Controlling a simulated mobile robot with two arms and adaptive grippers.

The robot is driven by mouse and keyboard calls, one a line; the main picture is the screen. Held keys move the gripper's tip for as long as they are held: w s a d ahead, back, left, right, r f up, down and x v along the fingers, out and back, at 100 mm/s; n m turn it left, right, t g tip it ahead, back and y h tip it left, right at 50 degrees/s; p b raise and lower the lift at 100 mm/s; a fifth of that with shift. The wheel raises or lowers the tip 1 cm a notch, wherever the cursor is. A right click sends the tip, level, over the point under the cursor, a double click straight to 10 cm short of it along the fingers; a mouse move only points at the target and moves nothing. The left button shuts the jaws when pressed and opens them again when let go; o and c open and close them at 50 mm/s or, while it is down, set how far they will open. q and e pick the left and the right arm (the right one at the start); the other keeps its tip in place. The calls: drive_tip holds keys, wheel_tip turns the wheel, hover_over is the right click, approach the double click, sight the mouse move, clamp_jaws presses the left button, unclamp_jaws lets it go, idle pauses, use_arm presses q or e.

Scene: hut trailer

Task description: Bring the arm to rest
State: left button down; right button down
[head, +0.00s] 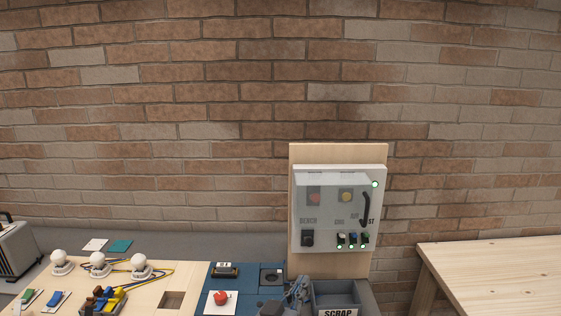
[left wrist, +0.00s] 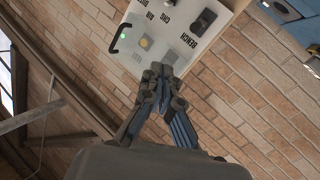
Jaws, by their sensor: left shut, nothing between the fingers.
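The control box (left wrist: 165,40) also shows there, tilted, beyond the fingertips. Whether the fingers touch anything cannot be told, but they look apart from the box. My right gripper is in neither view.
A grey scrap bin (head: 338,298) stands right beside the gripper. The bench holds a red button (head: 221,297), several white bulbs (head: 99,262) and a tray of coloured parts (head: 103,300). A wooden table (head: 500,270) stands at the right, its top bare. A brick wall is behind.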

use_arm(q)
drive_tip(key=s+a+f+n+g+y, duration=0.2)
drive_tip(key=s+a+f+g+y, duration=0.4)
drive_tip(key=s+a+f, duration=0.85)
drive_tip(key=s+a+f+m+g+y, duration=0.1)
drive_tip(key=s+a+f+g, duration=0.3)
drive_tip(key=s, duration=0.5)
drive_tip(key=s+a+f+m+g+y, duration=0.1)
drive_tip(key=s+a+f+g, duration=0.15)
drive_tip(key=s+a, duration=0.55)
wheel_tip(320, 180, down, 31)
drive_tip(key=s+d+g+b, duration=0.1)
drive_tip(key=s+d+b, duration=0.1)
drive_tip(key=b, duration=0.3)
drive_tip(key=s+a+f+g+b, duration=0.1)
drive_tip(key=s+a+f+b, duration=0.2)
drive_tip(key=s+f, duration=1.3)
wheel_tip(320, 180, down, 5)
drive_tip(key=shift+s+a+r+b, duration=0.2)
drive_tip(key=shift+b, duration=0.4)
